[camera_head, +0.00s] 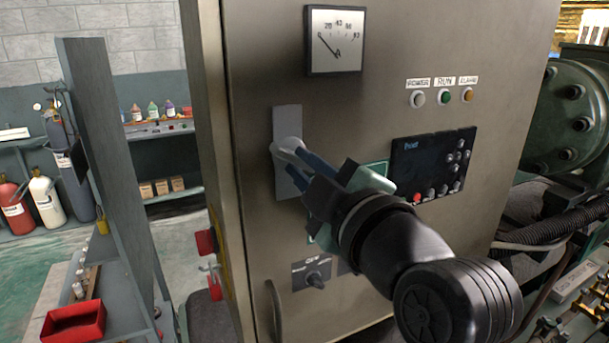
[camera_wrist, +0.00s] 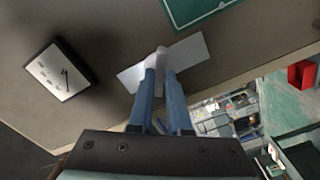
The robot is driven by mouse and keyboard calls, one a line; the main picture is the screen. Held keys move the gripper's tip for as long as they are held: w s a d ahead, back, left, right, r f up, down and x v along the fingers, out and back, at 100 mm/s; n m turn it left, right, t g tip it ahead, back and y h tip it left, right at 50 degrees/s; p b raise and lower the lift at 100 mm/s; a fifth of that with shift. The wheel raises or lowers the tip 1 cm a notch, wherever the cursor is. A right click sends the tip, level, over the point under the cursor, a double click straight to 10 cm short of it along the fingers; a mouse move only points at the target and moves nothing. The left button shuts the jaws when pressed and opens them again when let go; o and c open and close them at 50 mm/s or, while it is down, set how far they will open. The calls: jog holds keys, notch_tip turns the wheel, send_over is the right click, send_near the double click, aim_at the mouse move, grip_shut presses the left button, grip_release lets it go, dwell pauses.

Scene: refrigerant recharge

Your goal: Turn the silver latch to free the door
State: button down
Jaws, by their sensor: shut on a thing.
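The silver latch (camera_head: 287,146) sits on a grey back plate (camera_head: 288,119) on the front of the beige cabinet door (camera_head: 258,69). My gripper (camera_head: 297,158) reaches it from the lower right, and its blue fingers are shut on the latch handle. In the wrist view the fingertips (camera_wrist: 159,72) close around the pale latch (camera_wrist: 160,55), in front of the plate (camera_wrist: 188,52). The fingers hide part of the handle. The door looks closed.
A gauge (camera_head: 334,40) is above the latch. A curved door handle (camera_head: 274,311) is at lower left. A shelf with a red bin (camera_head: 73,323) stands left of the cabinet.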

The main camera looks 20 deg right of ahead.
jog(key=shift+n+b, duration=0.7)
jog(key=shift+n, duration=0.3)
jog(key=shift+n+b, duration=0.4)
jog(key=shift+b, duration=0.05)
jog(key=shift+n+b, duration=1.1)
jog(key=shift+n, duration=0.3)
jog(key=c, duration=0.9)
grip_release()
jog(key=shift+c, duration=0.2)
jog(key=shift+s, duration=0.1)
jog(key=s, duration=0.9)
jog(key=shift+d+b, duration=0.15)
jog(key=shift+b, duration=0.15)
